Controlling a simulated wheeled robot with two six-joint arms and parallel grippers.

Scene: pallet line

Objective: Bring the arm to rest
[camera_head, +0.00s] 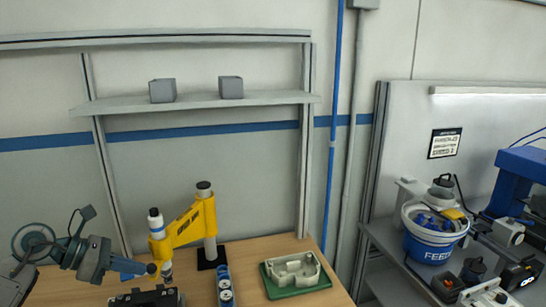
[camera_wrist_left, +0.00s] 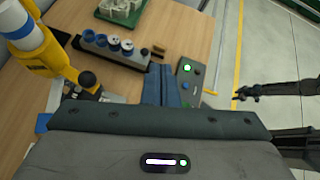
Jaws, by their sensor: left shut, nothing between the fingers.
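My left arm comes in from the left in the head view. Its gripper (camera_head: 138,268) has blue fingers, which are shut and empty. The fingers hang over the workbench (camera_head: 245,258), beside the yellow press (camera_head: 184,228). In the left wrist view the same gripper (camera_wrist_left: 162,84) shows its blue fingers together over the bench edge. A dark arm with a small claw-like end (camera_wrist_left: 243,95) shows at the right of that view. It looks like my right gripper, but its jaws are too small to read.
A rail with blue and white round parts (camera_head: 225,288) and a green tray (camera_head: 297,286) with a pale housing lie on the bench. A button panel (camera_wrist_left: 192,78) is by the bench edge. A blue feeder bowl (camera_head: 433,240) stands right. Floor beyond the bench is clear.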

